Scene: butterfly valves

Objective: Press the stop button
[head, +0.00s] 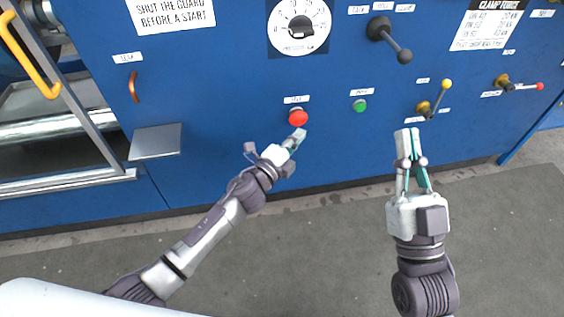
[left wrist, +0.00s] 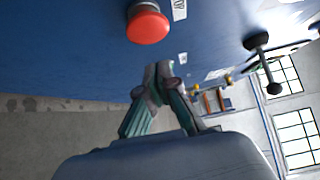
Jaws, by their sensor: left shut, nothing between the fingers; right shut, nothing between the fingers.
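The stop button is a red round button (head: 298,117) on the blue panel, under a small white label too small to read. My left gripper (head: 299,137) is shut and empty, with its fingertips just below the red button in the head view. In the left wrist view the red button (left wrist: 148,25) is at the top, and the shut fingertips (left wrist: 158,72) are below it, seemingly apart from it. My right gripper (head: 407,135) is shut and empty in front of the panel, further right, below a yellow-knobbed lever.
A green button (head: 360,105) is right of the red one. A pressure gauge (head: 299,25), a black lever (head: 390,40), the yellow-knobbed lever (head: 435,98) and a red-tipped lever (head: 517,86) are on the panel. A grey shelf (head: 155,142) juts out at left. The floor in front is clear.

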